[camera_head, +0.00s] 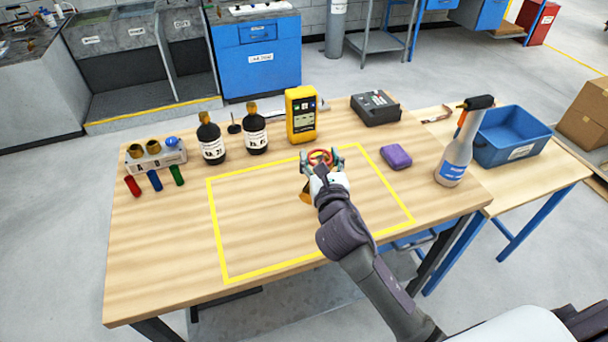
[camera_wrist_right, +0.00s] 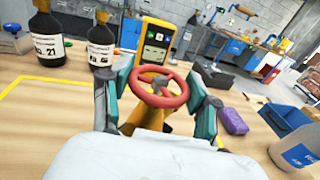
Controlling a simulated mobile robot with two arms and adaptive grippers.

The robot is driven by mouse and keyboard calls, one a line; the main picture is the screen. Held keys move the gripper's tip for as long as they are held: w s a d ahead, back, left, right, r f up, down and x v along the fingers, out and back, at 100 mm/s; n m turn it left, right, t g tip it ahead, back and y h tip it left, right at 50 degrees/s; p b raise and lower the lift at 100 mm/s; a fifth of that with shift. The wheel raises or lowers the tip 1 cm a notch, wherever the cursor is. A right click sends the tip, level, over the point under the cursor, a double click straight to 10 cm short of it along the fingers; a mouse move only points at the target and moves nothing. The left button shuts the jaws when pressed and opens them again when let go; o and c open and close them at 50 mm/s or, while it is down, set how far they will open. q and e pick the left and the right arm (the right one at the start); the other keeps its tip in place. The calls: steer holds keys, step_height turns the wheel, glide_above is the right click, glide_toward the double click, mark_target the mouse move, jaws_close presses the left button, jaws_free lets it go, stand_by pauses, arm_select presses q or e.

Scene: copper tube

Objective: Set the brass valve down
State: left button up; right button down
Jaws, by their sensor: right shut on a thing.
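The brass valve (camera_head: 306,196) has a red handwheel and is inside the yellow taped rectangle in the head view, near its far edge. In the right wrist view the red handwheel (camera_wrist_right: 158,88) sits between my fingers, with the brass body (camera_wrist_right: 140,117) below it. My right gripper (camera_head: 320,160) is shut on the valve; its fingers also show in the right wrist view (camera_wrist_right: 160,95). The underside of the valve is hidden, so I cannot tell whether it touches the table. My left gripper is not in view.
Two dark bottles (camera_head: 211,143) and a yellow meter (camera_head: 301,115) stand beyond the yellow rectangle (camera_head: 222,245). The rectangle's left and near parts are clear.

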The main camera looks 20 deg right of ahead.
step_height(320, 180, down, 6)
steer(key=w+a+b, duration=0.1)
steer(key=w+a, duration=0.1)
steer(key=a, duration=0.1)
steer(key=shift+w, duration=0.2)
steer(key=shift+f+b, duration=0.1)
steer(key=shift+b, duration=0.2)
steer(key=shift+c, duration=1.3)
jaws_free()
steer(key=shift+f, duration=0.15)
steer(key=s+a+b, duration=0.1)
steer(key=s, duration=1.1)
steer(key=shift+a+r, duration=0.4)
steer(key=shift+r, duration=0.05)
